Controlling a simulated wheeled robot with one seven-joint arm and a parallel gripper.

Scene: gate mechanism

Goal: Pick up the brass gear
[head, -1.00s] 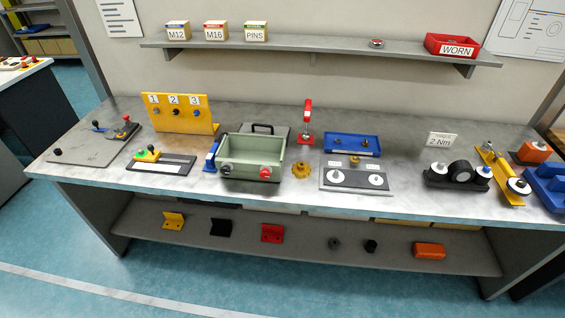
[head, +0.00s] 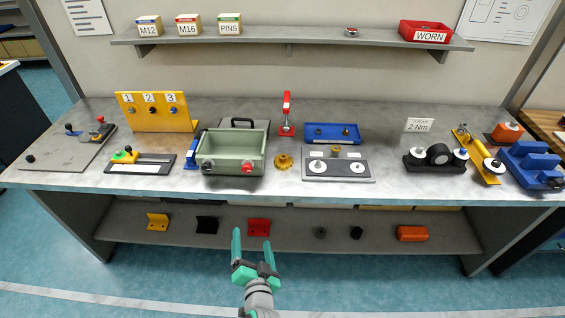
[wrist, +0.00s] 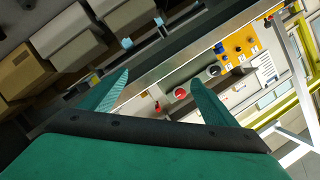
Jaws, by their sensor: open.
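The brass gear (head: 284,162) lies flat on the grey bench top, between the green-grey box and the plate with two white discs. My gripper (head: 252,240) is in front of the bench, below the level of the top and a little left of the gear. It is open and empty, with its two teal fingers apart. In the wrist view the open fingers (wrist: 155,92) show with the bench tilted beyond them. I cannot make out the gear for certain there.
The green-grey box (head: 231,152) with red and dark knobs stands left of the gear. The plate with white discs (head: 338,166) lies right of it, and a red clamp (head: 287,115) stands behind. The bench's lower shelf (head: 290,235) holds brackets and small parts. Bench space before the gear is clear.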

